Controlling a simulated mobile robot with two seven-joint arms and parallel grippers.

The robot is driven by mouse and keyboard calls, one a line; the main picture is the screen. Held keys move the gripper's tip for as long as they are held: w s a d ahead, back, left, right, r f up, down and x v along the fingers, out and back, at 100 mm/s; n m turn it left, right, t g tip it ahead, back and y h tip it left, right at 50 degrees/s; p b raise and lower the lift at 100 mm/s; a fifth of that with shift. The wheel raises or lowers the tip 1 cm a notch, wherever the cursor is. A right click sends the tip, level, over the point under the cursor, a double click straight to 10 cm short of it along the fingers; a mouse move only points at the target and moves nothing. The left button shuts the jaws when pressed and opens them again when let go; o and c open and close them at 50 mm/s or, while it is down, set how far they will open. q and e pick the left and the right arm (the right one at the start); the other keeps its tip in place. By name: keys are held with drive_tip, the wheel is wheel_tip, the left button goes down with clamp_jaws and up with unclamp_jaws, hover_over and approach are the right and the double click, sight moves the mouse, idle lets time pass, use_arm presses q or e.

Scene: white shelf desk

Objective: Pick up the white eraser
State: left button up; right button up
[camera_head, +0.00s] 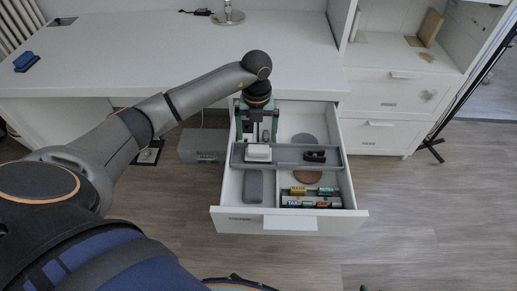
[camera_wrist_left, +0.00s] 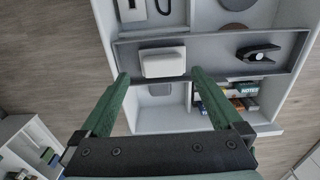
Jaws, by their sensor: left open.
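The white eraser (camera_head: 258,153) lies on a grey tray (camera_head: 287,163) that spans the open drawer (camera_head: 228,190). In the left wrist view the eraser (camera_wrist_left: 163,62) is a pale rounded block on the tray (camera_wrist_left: 215,48). My left gripper (camera_head: 257,138) reaches down over the drawer, just behind the eraser in the head view. In the left wrist view its green fingers (camera_wrist_left: 160,76) are open and wide apart, one towards each side of the eraser. Nothing is held, and I cannot tell the exact height gap. My right gripper is not in view.
A black clip-like object (camera_head: 315,156) sits on the tray to the right of the eraser. Small boxes (camera_head: 312,202) and a grey case (camera_head: 253,187) lie in the front compartments. The desk top (camera_head: 120,60) behind is largely clear.

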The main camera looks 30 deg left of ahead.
sight(258, 147)
use_arm(q)
drive_tip(key=f, duration=0.3)
drive_tip(key=f+b, duration=0.1)
drive_tip(key=f, duration=0.1)
drive_tip(key=shift+d, duration=0.25)
drive_tip(key=shift+c, duration=0.4)
drive_tip(key=c, duration=1.2)
drive_tip(key=shift+o, duration=0.2)
drive_tip(key=shift+r, duration=0.1)
